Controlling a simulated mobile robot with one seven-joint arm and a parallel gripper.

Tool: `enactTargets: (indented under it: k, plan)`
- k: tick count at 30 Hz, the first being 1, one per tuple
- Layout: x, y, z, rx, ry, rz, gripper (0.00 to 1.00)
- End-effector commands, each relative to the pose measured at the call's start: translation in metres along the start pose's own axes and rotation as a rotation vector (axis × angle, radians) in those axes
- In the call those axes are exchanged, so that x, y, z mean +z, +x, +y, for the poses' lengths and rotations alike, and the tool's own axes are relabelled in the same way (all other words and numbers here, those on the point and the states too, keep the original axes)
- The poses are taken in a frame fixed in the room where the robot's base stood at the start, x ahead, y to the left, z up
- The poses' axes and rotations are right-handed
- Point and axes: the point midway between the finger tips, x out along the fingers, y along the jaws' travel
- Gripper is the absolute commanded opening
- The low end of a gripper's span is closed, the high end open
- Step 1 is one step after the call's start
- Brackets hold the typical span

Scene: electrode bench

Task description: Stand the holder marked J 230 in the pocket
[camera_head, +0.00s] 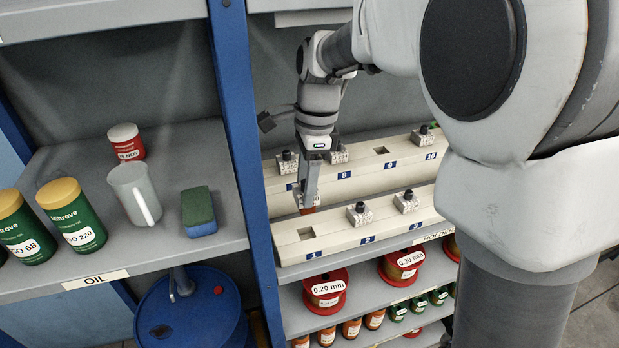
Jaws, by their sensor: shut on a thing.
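Other holders stand at label 2 (360,213) and label 3 (406,201). Their markings are too small to read.
The back rail (365,178) bears several holders, one near label 10 (424,135), and an open pocket (380,150) near label 9. A blue post (240,130) stands left of the rails. Beyond it, the oil shelf holds a jug (133,190) and a sponge (198,212).

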Motion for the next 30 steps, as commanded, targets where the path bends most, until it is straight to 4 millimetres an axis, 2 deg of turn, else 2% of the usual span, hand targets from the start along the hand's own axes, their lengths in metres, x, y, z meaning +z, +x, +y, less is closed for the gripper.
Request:
enactTargets:
  k: [8,21,30]
  plan:
    - [-0.001,0.011,-0.001,-0.001,-0.001,0.0,0.0]
    - [-0.006,0.055,-0.001,-0.002,0.0,0.0,0.0]
    - [-0.007,0.061,-0.001,-0.002,0.0,0.0,0.0]
